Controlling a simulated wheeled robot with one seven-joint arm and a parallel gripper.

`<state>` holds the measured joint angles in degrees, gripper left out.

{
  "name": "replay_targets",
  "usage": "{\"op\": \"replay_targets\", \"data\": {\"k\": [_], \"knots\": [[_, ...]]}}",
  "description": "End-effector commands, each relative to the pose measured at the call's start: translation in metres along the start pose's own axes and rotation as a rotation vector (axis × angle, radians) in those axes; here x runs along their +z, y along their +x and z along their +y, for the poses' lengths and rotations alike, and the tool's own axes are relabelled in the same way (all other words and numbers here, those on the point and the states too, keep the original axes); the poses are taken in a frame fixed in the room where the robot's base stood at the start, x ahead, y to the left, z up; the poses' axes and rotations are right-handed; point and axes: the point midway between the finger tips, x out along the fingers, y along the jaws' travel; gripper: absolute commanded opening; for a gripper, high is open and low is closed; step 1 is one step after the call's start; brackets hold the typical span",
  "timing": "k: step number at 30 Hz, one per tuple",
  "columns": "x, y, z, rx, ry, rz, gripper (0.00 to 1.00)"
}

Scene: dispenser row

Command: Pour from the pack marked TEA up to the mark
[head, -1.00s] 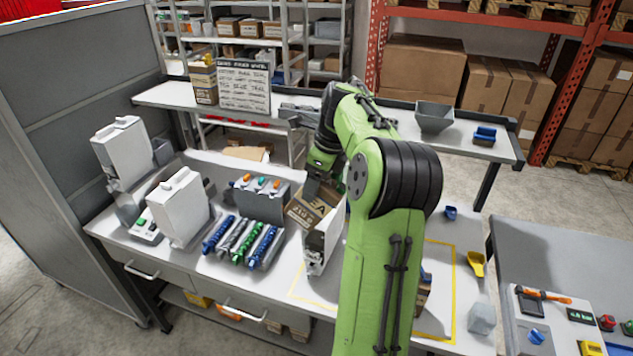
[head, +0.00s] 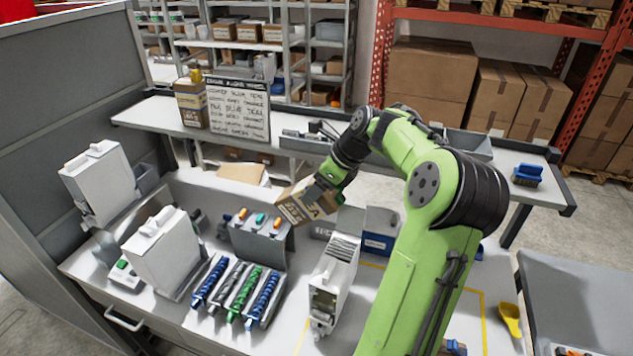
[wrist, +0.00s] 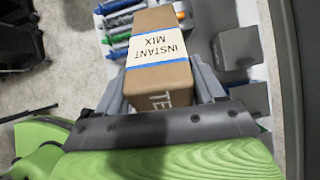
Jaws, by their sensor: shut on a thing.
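My gripper (head: 320,192) is shut on a brown cardboard pack (head: 297,207); its printing reads like TEA in the head view. In the wrist view the pack (wrist: 162,48) sits between the two grey fingers. It has a blue-edged white label reading INSTANT MIX and part of a word starting TE. The pack is held tilted in the air, behind and left of a pale narrow dispenser (head: 332,283). No stream from the pack shows. I cannot see a fill mark or a level in the dispenser.
Two white dispensers (head: 166,250) (head: 97,182) stand at the left. A rack of blue, grey and green tubes (head: 238,290) lies beside the pale dispenser. A grey box with coloured knobs (head: 262,238) is behind it. A written board (head: 238,108) stands on the back shelf.

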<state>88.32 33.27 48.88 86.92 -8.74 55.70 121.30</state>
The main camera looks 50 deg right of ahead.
Motion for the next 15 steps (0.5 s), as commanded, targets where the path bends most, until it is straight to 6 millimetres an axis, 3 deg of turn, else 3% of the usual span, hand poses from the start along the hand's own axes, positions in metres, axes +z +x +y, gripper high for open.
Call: {"op": "replay_targets", "data": {"k": [4, 15], "knots": [[-0.014, 0.012, 0.000, 0.002, 0.006, -0.189, 0.20], [-0.026, 0.028, 0.000, -0.001, -0.001, -0.332, 0.20]]}}
